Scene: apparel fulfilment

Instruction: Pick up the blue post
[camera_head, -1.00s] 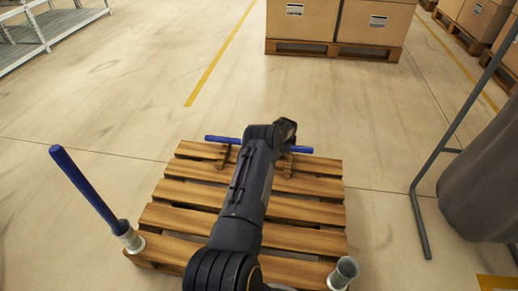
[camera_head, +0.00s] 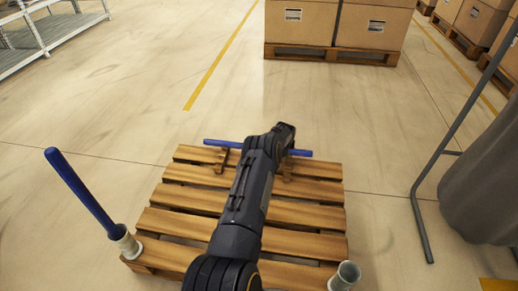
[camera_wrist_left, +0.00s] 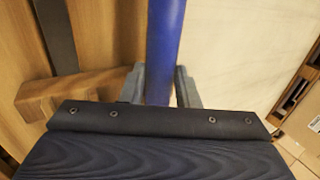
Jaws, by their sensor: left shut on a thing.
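A blue post (camera_head: 218,143) lies across wooden rests at the far edge of the pallet (camera_head: 180,222). My left arm reaches over the pallet to it, and the arm hides part of the post. In the left wrist view my left gripper (camera_wrist_left: 160,88) is shut on this post (camera_wrist_left: 165,40), with one finger on each side. A second blue post (camera_head: 80,192) stands tilted in a metal socket (camera_head: 127,244) at the pallet's near left corner. Another metal socket (camera_head: 345,275), at the near right corner, holds no post. My right gripper is not in view.
A grey clothes rack frame (camera_head: 418,215) with a dark hanging cloth (camera_head: 485,190) stands at the right. Boxes (camera_head: 305,25) on a pallet stand at the back. Shelving (camera_head: 45,40) is at the far left. The floor around the near pallet is mostly clear.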

